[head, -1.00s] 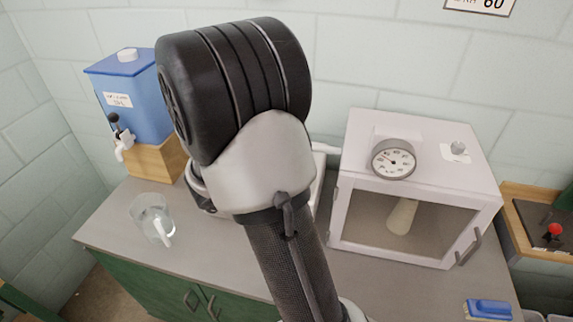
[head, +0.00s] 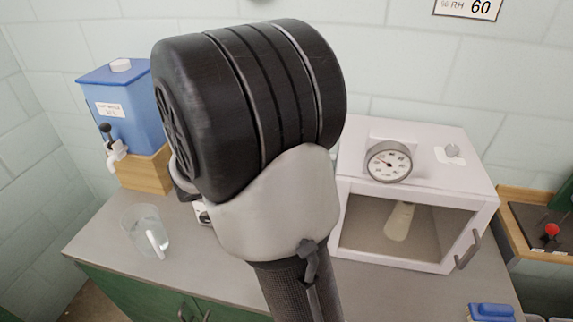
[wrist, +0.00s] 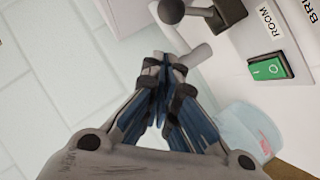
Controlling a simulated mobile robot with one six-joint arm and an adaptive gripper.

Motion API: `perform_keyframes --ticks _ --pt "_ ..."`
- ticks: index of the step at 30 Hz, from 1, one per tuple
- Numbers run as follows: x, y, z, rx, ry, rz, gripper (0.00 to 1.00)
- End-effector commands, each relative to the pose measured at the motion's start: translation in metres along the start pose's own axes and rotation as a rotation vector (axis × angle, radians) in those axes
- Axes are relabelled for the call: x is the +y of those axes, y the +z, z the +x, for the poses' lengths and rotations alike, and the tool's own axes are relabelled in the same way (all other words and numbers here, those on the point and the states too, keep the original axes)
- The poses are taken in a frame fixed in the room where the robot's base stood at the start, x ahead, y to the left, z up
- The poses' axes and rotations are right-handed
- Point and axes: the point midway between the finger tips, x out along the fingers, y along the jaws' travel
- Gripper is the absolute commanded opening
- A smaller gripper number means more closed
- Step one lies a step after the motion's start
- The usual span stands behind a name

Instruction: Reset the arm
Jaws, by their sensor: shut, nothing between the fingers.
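My gripper (wrist: 172,65) shows in the wrist view with its blue-padded fingers drawn together at the tips and nothing between them. To the right is a white panel (wrist: 240,45) with a green switch (wrist: 268,68) and a "ROOM" label. Whether the fingertips touch anything cannot be told. In the head view my arm fills the middle and hides the gripper.
A blue container (head: 122,105) with a tap stands on a wooden block at the left. A clear jug (head: 147,232) is on the grey counter (head: 95,240). A white cabinet (head: 440,160) with a dial gauge (head: 389,161) stands right of my arm.

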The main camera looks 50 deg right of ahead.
Motion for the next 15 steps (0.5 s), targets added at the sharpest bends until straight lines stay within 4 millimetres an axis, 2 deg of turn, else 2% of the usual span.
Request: perform_keyframes --ticks 1,6,10,15 --pt "0.0 -0.003 -0.015 0.005 -0.004 0.0 0.0" --pt "-0.001 -0.002 -0.055 0.006 -0.004 -0.002 0.0" --pt "-0.001 -0.001 -0.078 0.004 -0.003 -0.003 0.0" --pt "-0.002 0.0 -0.096 0.002 0.0 -0.001 0.0"
